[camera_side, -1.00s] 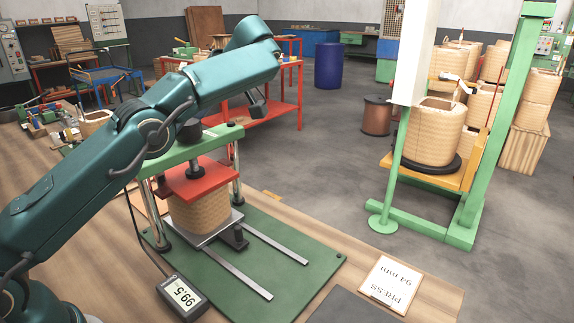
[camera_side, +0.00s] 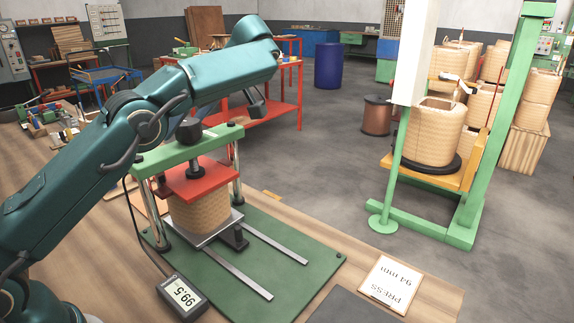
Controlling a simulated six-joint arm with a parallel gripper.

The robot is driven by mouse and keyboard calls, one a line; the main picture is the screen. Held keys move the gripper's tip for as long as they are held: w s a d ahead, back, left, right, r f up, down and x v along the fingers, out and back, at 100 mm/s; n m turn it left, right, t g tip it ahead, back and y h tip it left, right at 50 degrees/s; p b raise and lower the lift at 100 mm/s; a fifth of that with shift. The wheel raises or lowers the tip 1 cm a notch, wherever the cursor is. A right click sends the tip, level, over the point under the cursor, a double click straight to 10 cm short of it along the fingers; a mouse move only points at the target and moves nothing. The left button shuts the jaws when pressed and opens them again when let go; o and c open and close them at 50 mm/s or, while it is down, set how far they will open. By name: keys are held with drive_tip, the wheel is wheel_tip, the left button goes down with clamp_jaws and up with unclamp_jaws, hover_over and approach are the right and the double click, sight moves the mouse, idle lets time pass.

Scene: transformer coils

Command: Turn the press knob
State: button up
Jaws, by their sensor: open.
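The press knob (camera_side: 189,130), black and round, stands on top of the press's green crossbar (camera_side: 170,152). Below it, a red plate (camera_side: 202,180) rests on a tan wound coil (camera_side: 205,212). My arm reaches over from the left, above and behind the press. My gripper (camera_side: 257,107) shows only in part, as a dark end hanging below the forearm, right of and higher in the picture than the knob. It is open and clear of the knob. The forearm hides the rest of it.
A gauge (camera_side: 182,297) by the green base (camera_side: 290,262) reads 99.5. A card (camera_side: 390,283) reads PRESS 94 mm. The wooden bench (camera_side: 430,299) has free room at the front right. A green stand with a coil (camera_side: 432,135) is beyond it.

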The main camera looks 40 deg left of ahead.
sight(188, 121)
drive_tip(key=shift+s+m+t, duration=0.1)
drive_tip(key=shift+m+t, duration=0.8)
drive_tip(key=shift+m, duration=0.2)
drive_tip(key=shift+m+t, duration=0.5)
drive_tip(key=shift+m, duration=0.2)
drive_tip(key=m+t, duration=0.3)
drive_tip(key=m, duration=0.1)
drive_tip(key=m+t+h, duration=0.2)
drive_tip(key=m, duration=0.2)
drive_tip(key=shift+s+t, duration=0.1)
drive_tip(key=shift+t, duration=0.3)
drive_tip(key=m+t+h, duration=0.1)
drive_tip(key=m+h, duration=0.1)
drive_tip(key=m, duration=0.1)
drive_tip(key=shift+f+m+t, duration=0.1)
drive_tip(key=shift+m+t, duration=0.2)
drive_tip(key=v, duration=0.4)
drive_tip(key=shift+s+d+r, duration=0.15)
drive_tip(key=shift+r, duration=0.25)
drive_tip(key=w+a+r+m+t, duration=0.2)
drive_tip(key=w+a+r+t, duration=0.3)
drive_tip(key=w, duration=0.6)
drive_tip(key=shift+a+r+m+t, duration=0.3)
drive_tip(key=shift+a+r+t, duration=0.1)
drive_tip(key=shift+a+r, duration=0.55)
drive_tip(key=shift+w, duration=0.1)
